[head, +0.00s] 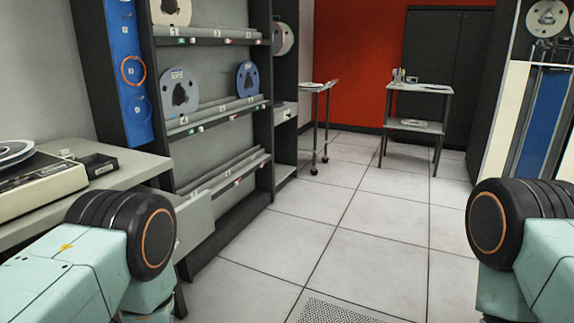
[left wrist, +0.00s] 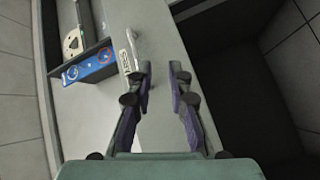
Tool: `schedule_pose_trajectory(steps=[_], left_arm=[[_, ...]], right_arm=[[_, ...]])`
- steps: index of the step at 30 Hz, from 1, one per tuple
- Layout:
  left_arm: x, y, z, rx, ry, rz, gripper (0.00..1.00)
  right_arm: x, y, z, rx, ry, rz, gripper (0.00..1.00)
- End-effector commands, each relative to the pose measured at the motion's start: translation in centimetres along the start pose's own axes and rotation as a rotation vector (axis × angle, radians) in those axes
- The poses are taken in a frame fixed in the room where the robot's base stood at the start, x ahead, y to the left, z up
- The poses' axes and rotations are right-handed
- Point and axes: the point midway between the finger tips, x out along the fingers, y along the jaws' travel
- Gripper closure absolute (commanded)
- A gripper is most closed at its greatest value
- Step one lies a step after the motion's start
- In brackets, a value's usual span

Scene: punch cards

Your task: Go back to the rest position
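My left gripper (left wrist: 160,85) shows in the left wrist view with its two purple-padded fingers apart and nothing between them. Behind its fingertips is a pale grey panel, with no contact that I can make out. In the head view, my two mint-green arms with black joints stand at the lower left and lower right. Neither gripper shows in the head view, and my right gripper is out of sight.
A shelf rack (head: 222,105) with tape reels stands at left, beside a desk (head: 140,175) bearing a cream machine (head: 40,185). A wheeled cart (head: 318,88) and a small table (head: 420,90) stand farther back. The tiled floor (head: 370,225) ahead is clear, with a perforated tile (head: 335,312).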

Motion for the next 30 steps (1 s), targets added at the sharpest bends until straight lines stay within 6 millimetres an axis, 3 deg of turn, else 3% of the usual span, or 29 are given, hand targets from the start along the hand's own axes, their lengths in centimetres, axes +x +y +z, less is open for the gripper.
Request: schedule_pose_trajectory(steps=[5,8,13,18,21,24,30], left_arm=[[-4.0,-6.5,2.3,0.394,-0.244,-0.271,0.81],[-7.8,-9.7,3.0,0.614,-0.440,-0.401,0.81],[-17.3,-13.6,2.5,0.957,-0.874,-0.564,0.81],[-27.7,-13.9,0.1,1.156,-1.322,-0.627,0.81],[-32.1,-12.8,-1.5,1.180,-1.496,-0.646,0.81],[-34.2,-11.2,-2.8,1.158,-1.554,-0.669,0.81],[-33.8,-10.8,-2.9,1.152,-1.538,-0.668,0.81]], right_arm=[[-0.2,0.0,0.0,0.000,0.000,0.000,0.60],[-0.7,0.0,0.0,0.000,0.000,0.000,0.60],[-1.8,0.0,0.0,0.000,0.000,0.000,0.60],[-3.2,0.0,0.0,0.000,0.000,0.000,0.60],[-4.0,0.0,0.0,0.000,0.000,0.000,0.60],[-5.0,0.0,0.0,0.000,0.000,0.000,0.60],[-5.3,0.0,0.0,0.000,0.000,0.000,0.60]])
